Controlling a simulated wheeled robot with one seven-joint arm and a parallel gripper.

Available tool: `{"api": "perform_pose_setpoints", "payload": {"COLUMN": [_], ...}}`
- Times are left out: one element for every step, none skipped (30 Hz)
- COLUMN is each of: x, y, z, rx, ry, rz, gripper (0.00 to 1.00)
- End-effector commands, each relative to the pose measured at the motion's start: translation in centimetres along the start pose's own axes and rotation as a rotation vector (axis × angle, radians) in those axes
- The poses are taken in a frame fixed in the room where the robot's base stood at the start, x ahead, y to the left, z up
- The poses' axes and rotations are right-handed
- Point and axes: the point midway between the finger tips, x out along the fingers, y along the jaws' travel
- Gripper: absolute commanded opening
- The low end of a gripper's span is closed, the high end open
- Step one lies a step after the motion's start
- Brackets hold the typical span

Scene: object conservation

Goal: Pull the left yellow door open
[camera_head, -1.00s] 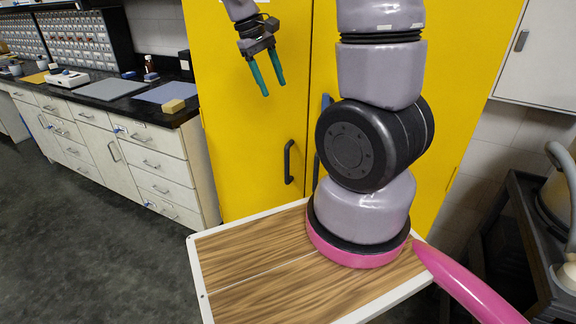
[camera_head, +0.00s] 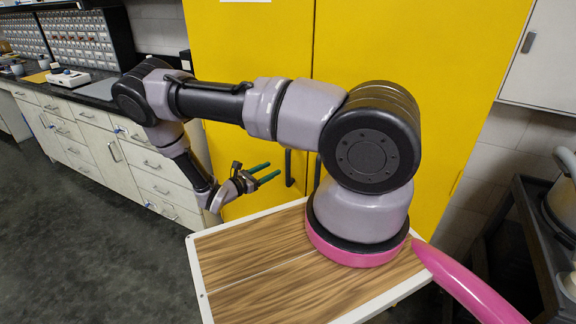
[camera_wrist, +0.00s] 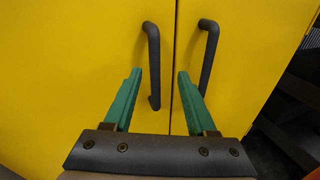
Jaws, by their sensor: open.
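The left yellow door (camera_head: 245,50) is shut, flush with the right yellow door (camera_head: 450,60). Its dark vertical handle (camera_head: 289,168) sits near the seam. In the wrist view the left door's handle (camera_wrist: 153,65) shows between the green fingertips, nearer the left one, and beyond them. The right door's handle (camera_wrist: 209,55) is to its right, beyond the right fingertip. My gripper (camera_head: 268,174) is open and empty, left of the handle in the head view and pointing toward it. It also shows in the wrist view (camera_wrist: 160,78). No contact with the handle is visible.
A white lab counter with drawers (camera_head: 140,160) stands to the left of the cabinet. A dark cart (camera_head: 535,235) stands at the right. Grey floor (camera_head: 60,250) is open at the lower left.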

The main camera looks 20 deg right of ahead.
Motion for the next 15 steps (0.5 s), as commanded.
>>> {"api": "perform_pose_setpoints", "payload": {"x": [0.1,0.2,0.3,0.3,0.3,0.4,0.5,0.7,1.0,1.3,1.7,2.3,2.8,3.3,4.1], "y": [-0.3,-0.3,-0.4,-0.4,-0.5,-0.5,-0.5,-0.5,-0.5,-0.5,-0.4,-0.4,-0.3,-0.3,-0.2], "z": [-1.2,-1.7,-2.3,-2.6,-2.9,-3.1,-3.2,-3.3,-3.4,-3.4,-3.3,-3.3,-3.3,-3.2,-3.2], "rx": [-0.037,-0.053,-0.071,-0.082,-0.091,-0.099,-0.104,-0.107,-0.109,-0.109,-0.109,-0.108,-0.108,-0.107,-0.106], "ry": [-0.02,-0.028,-0.036,-0.042,-0.046,-0.05,-0.053,-0.054,-0.055,-0.055,-0.055,-0.055,-0.055,-0.055,-0.055], "rz": [0.039,0.059,0.08,0.095,0.105,0.114,0.119,0.123,0.125,0.124,0.123,0.122,0.122,0.121,0.12], "gripper": [0.57,0.57,0.57,0.57,0.57,0.57,0.57,0.57,0.57,0.57,0.57,0.57,0.57,0.57,0.57]}}
